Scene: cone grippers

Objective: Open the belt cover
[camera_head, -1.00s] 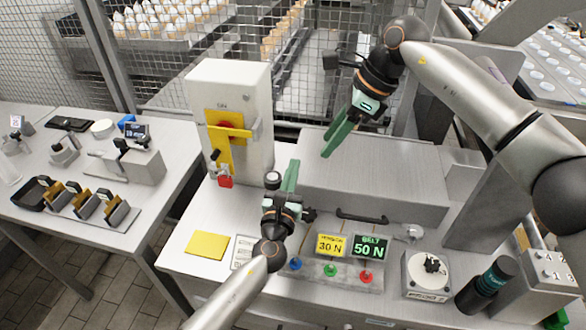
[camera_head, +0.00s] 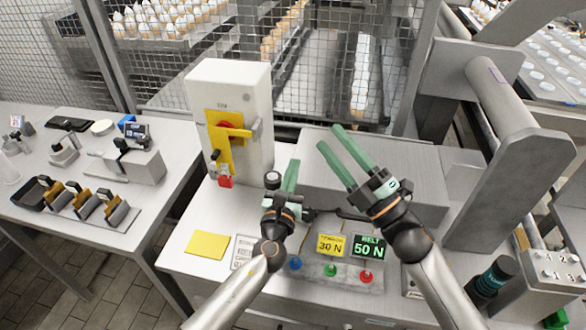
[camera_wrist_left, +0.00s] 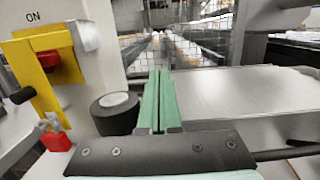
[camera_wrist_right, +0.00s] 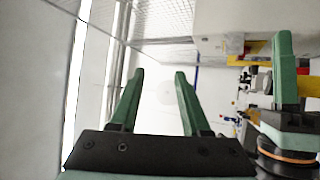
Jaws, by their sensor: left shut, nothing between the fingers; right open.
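The belt cover (camera_head: 427,178) is a wide grey metal box at the back of the machine table, and it looks closed. Its black handle (camera_head: 350,215) is on the front side, partly hidden by my right gripper. My left gripper (camera_head: 292,164) is shut and empty, pointing away from me just left of the cover. The cover (camera_wrist_left: 250,95) lies right of the fingers in the left wrist view. My right gripper (camera_head: 331,137) is open and empty, its fingers reaching over the cover's top. Whether they touch it I cannot tell.
A white switch box (camera_head: 230,100) with a yellow and red lever (camera_head: 228,127) stands left of the cover. Two displays (camera_head: 331,245) and coloured buttons (camera_head: 330,269) lie in front. A dark cylinder (camera_head: 490,282) stands at right. A mesh fence (camera_head: 390,80) is behind.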

